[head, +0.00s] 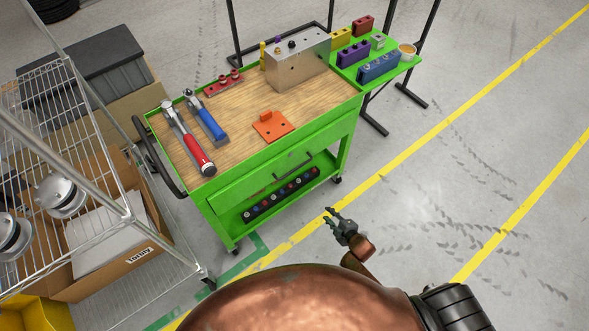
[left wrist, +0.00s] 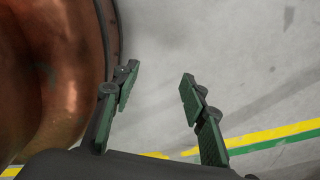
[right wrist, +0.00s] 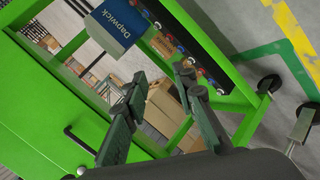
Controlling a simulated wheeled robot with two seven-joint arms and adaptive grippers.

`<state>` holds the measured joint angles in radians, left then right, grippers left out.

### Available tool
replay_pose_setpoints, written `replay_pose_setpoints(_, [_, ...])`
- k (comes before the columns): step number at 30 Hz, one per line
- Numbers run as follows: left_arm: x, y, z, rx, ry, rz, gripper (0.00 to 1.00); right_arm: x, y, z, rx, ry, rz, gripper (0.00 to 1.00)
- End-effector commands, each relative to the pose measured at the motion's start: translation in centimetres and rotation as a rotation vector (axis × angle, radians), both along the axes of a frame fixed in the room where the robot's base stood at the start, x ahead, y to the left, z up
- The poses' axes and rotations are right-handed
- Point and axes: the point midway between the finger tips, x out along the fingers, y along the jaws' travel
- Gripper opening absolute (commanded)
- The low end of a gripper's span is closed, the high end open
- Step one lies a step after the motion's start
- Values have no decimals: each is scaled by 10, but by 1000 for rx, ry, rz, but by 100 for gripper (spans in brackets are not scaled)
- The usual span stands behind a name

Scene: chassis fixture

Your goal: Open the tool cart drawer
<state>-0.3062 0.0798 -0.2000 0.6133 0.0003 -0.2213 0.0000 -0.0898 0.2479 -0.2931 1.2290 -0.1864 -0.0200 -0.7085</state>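The green tool cart (head: 228,191) has a wooden top and stands left of centre in the head view. Its green drawer front (head: 250,180) looks flush with the cart body, and a dark bar handle (head: 293,165) is on it. The handle (right wrist: 80,141) also shows at the lower left of the right wrist view. My right gripper (head: 338,217) is in front of the cart's right end, apart from the handle. Its fingers (right wrist: 160,82) are spread and empty. My left gripper (left wrist: 159,74) is open and empty over bare floor, beside my copper-coloured body.
Tools, an orange bracket (head: 271,126) and a metal box (head: 298,62) are on the cart top. A lower shelf holds a row of small parts (head: 280,194). A wire rack (head: 125,215) stands at left.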

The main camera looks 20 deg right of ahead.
Motion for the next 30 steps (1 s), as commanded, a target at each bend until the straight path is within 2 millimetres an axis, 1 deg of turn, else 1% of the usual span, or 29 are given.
replay_pose_setpoints(1, [-2,0,-8,1,4,-1,40,31,14,32,-55,-97,78,25])
replay_pose_setpoints(2, [-2,0,-10,0,5,-1,40,47,22,53,-89,-153,121,25])
replay_pose_setpoints(3, [-2,0,-13,0,5,-1,40,64,33,80,-134,-221,172,25])
replay_pose_setpoints(6, [0,0,-18,-1,3,-2,40,91,55,132,-223,-358,266,25])
replay_pose_setpoints(9, [3,0,-20,-1,-1,-3,40,104,69,165,-279,-440,319,25])
replay_pose_setpoints(10, [4,-1,-20,-1,-2,-3,40,107,72,171,-290,-456,328,25])
replay_pose_setpoints(12, [5,-1,-22,-1,-4,-3,40,112,77,179,-303,-478,340,25])
replay_pose_setpoints(14, [5,-1,-23,-1,-3,-3,40,118,80,179,-308,-484,342,25])
replay_pose_setpoints(24, [-3,0,-36,-1,9,-3,40,165,97,167,-306,-480,341,25])
replay_pose_setpoints(27, [-5,0,-38,-1,13,-3,40,174,100,165,-305,-480,340,25])
replay_pose_setpoints(30, [-7,0,-39,-1,14,-3,40,179,102,164,-305,-479,340,25])
